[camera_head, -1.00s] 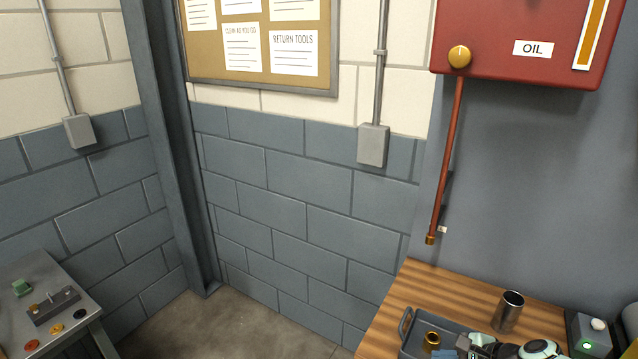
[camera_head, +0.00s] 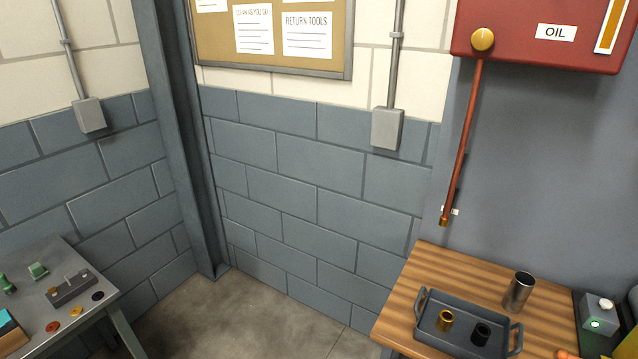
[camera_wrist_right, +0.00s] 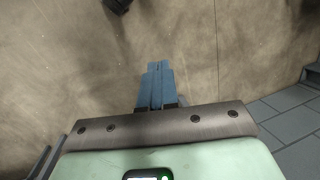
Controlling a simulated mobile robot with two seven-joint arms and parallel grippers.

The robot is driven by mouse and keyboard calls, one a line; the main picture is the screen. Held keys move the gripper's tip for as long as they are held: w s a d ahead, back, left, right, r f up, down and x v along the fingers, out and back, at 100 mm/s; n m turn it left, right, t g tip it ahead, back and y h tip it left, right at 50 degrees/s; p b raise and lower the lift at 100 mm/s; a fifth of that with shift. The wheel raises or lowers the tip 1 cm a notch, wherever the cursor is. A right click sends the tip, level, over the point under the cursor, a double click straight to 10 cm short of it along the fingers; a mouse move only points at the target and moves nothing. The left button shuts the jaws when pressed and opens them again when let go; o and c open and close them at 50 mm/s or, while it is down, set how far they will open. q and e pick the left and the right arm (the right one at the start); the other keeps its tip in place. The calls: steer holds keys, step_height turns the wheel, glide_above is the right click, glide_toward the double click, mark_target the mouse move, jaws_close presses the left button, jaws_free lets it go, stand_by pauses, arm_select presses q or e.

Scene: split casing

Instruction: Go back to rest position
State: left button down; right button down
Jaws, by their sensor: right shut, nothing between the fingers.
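My right gripper (camera_wrist_right: 156,88) shows in the right wrist view with its blue fingers together and nothing between them. Bare concrete floor lies beyond the fingers. Neither gripper shows in the head view now. My left gripper is in no current view.
A wooden workbench (camera_head: 405,295) at the lower right holds a dark tray (camera_head: 430,345) with a brass part (camera_head: 445,320) and a black part (camera_head: 481,334). A metal cup (camera_head: 518,292) stands beside the tray. A grey table (camera_head: 35,262) with small parts is at the left. Floor between them is clear.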

steer(key=s+a+f+n, duration=0.2)
steer(key=s+a, duration=0.1)
steer(key=s, duration=0.3)
steer(key=shift+n+g, duration=0.4)
stand_by(0.6)
